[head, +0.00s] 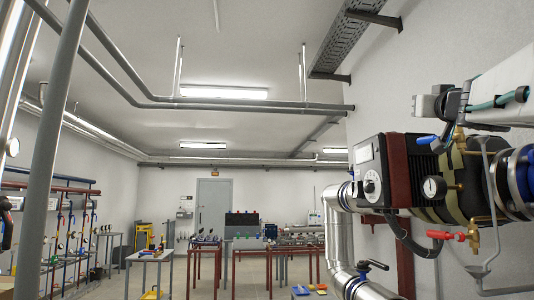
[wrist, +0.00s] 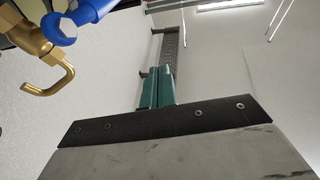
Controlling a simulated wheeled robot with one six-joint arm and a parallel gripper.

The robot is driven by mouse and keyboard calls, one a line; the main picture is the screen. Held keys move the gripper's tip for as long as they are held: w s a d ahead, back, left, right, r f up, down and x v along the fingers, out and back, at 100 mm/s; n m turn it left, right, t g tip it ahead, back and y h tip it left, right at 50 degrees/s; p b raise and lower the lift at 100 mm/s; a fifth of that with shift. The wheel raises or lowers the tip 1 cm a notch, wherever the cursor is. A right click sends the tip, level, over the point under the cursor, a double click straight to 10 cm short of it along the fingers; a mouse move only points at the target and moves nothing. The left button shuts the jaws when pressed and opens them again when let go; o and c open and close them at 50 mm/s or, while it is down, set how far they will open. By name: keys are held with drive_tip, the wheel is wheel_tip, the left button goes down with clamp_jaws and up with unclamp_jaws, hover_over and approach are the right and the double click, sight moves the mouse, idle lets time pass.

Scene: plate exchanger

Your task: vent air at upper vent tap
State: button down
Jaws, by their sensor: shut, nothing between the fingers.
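The upper vent tap has a blue lever (head: 426,139) and a brass body (head: 458,138), above the pressure gauge on the exchanger's right side. In the wrist view its blue handle (wrist: 85,16) and hooked brass spout (wrist: 42,78) fill the upper left corner. My gripper (head: 468,102) is above and slightly right of the tap in the head view, apart from it. In the wrist view its teal fingers (wrist: 157,88) are together and empty, to the right of the tap. The handle's far end is cut off there.
A lower tap with a red lever (head: 440,235) sits under the gauge (head: 434,188). The striped exchanger body (head: 411,172), silver pipes (head: 341,232) and a grey pipe (head: 488,180) crowd the right side. A cable tray (head: 352,40) hangs overhead. Open air lies left of the exchanger.

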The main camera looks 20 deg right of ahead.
wheel_tip(320, 180, up, 4)
drive_tip(key=s+d+n+y, duration=0.2)
drive_tip(key=s+n+y, duration=0.1)
drive_tip(key=n+y, duration=0.15)
drive_tip(key=m+g+y, duration=0.1)
drive_tip(key=g+y, duration=0.1)
drive_tip(key=g, duration=0.1)
hover_over(432, 140)
drive_tip(key=d, duration=0.1)
wheel_tip(432, 140, down, 4)
drive_tip(key=shift+r, duration=0.1)
wheel_tip(432, 140, down, 3)
drive_tip(key=shift+w+d+f, duration=0.1)
drive_tip(key=shift+f, duration=0.05)
drive_tip(key=shift+f+m+h, duration=0.25)
drive_tip(key=shift+f, duration=0.1)
drive_tip(key=shift+f, duration=0.1)
drive_tip(key=shift+w+f, duration=0.25)
drive_tip(key=shift+f, duration=0.35)
drive_tip(key=shift+d, duration=0.1)
